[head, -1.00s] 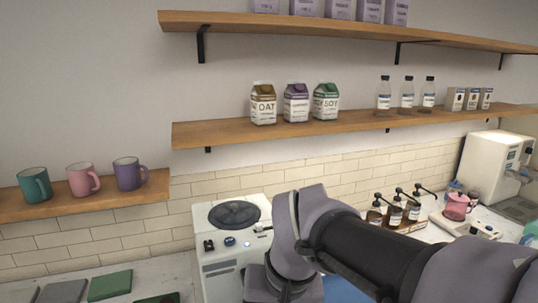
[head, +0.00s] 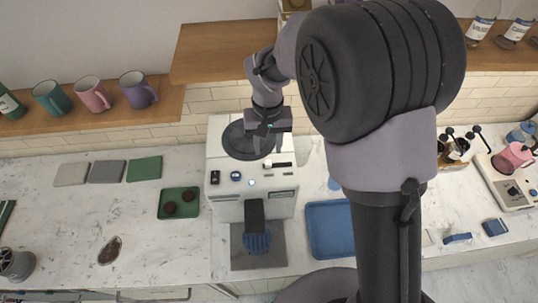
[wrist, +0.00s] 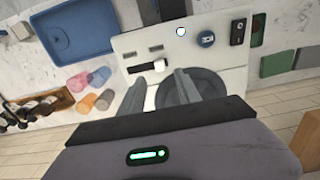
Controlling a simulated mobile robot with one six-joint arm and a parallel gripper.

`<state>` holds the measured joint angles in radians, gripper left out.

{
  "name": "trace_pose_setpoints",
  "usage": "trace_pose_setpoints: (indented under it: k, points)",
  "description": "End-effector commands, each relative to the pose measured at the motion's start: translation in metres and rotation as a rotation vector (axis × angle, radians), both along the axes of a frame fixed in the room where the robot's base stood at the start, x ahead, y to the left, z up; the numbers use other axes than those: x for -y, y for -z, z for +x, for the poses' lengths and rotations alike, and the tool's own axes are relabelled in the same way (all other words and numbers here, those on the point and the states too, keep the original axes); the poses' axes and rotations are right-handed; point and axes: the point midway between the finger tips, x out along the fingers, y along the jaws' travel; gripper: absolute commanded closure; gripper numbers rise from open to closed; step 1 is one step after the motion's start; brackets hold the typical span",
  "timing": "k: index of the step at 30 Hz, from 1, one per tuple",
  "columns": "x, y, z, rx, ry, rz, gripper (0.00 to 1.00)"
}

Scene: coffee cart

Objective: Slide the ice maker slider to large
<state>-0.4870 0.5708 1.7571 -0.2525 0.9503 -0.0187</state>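The ice maker (head: 217,160) is a white machine with a round dark lid, a black switch, a blue knob and a lit button; it also shows in the wrist view (wrist: 125,45). Its slider (head: 281,164) is a white piece beside a short dark slot, right of the lid. In the wrist view the slider (wrist: 160,72) lies just ahead of my fingertips. My gripper (head: 266,148) hangs over the top panel near the lid's right edge. In the wrist view my gripper (wrist: 160,86) is open and empty, its fingers apart. I cannot tell whether they touch the panel.
A blue tray (head: 328,250) lies right of the machine and a green tray (head: 166,211) with dark round items lies left. A wooden shelf (head: 208,60) is behind.

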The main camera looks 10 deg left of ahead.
Motion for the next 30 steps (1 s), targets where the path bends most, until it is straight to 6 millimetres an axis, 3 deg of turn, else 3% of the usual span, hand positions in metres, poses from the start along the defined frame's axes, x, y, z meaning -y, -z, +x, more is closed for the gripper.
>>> trace_pose_setpoints:
  k: [3,9,20,21,27,30]
  points:
    - [0.0,0.028,-0.001,-0.003,0.0,-0.001,0.6]
    - [0.0,0.058,-0.001,-0.001,0.001,0.001,0.6]
    - [0.0,0.067,0.0,0.001,0.001,0.001,0.6]
    - [0.0,0.067,0.0,0.001,0.001,0.001,0.62]
    - [0.0,0.067,0.0,0.001,0.001,0.001,1.0]
    - [0.0,0.067,0.0,0.001,0.001,0.001,1.0]
